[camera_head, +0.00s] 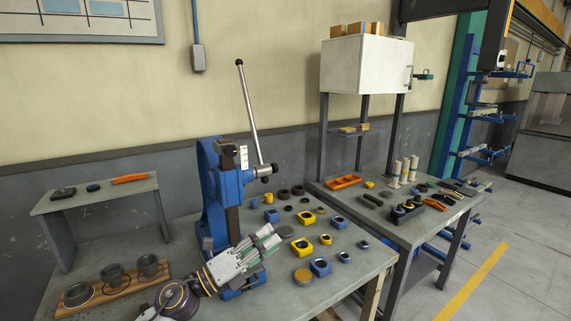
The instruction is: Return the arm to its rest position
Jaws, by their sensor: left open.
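My left arm comes in from the bottom left. Its left gripper (272,238) is open, in front of the blue arbor press (209,185) and partly covering its base. I see nothing between the fingers. I cannot tell whether the gripper touches the press. The press's long metal lever (248,112) points up, tilted a little to the left. My right gripper is out of view.
Several yellow, blue and dark parts lie on the grey table (345,285) right of the gripper. A wooden board (98,300) with metal cups is at left, below a small raised shelf (95,192). A second table (405,232) with tools stands at right.

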